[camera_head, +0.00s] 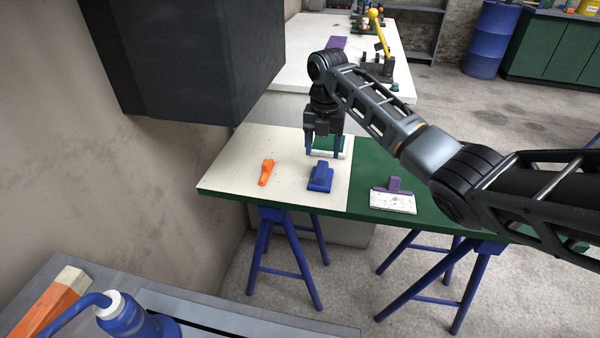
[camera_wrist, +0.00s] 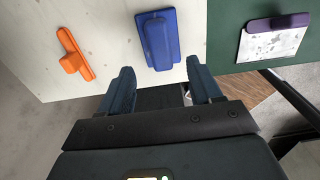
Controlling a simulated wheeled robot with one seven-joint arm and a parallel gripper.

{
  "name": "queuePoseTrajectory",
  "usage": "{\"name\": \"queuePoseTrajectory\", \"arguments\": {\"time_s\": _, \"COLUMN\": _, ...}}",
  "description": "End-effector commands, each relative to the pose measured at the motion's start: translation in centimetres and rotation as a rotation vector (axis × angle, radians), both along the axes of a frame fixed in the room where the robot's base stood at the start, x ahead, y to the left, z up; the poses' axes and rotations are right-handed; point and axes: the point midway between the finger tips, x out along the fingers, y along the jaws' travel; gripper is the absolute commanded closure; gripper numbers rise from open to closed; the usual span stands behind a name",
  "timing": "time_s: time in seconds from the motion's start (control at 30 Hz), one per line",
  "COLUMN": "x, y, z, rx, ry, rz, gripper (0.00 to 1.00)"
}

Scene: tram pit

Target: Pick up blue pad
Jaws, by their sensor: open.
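The blue pad (camera_head: 320,177) lies on the white part of the workbench, a flat block with a raised grip along its top. It also shows in the wrist view (camera_wrist: 158,38), at the top middle, ahead of the fingertips. My gripper (camera_head: 322,153) points down over the bench, just behind the pad as seen from the head camera. In the wrist view my gripper (camera_wrist: 161,72) has its two blue fingers apart, with nothing held between them. The pad is fully in view and apart from the fingers.
An orange tool (camera_head: 266,172) lies left of the pad. A purple-handled scraper (camera_head: 393,195) lies on the green part (camera_head: 420,229) to the right. A green-and-white item (camera_head: 344,147) is partly hidden behind my gripper. A dark box (camera_head: 185,60) hangs at upper left.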

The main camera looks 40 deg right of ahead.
Motion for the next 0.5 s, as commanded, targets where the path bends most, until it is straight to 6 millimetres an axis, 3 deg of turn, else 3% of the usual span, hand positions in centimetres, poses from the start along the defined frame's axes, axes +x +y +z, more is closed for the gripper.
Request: {"name": "queuePoseTrajectory", "arguments": {"time_s": 0.5, "x": -0.2, "y": -0.4, "z": -4.7, "rx": 0.0, "ry": 0.004, "rz": -0.002, "gripper": 0.36}}
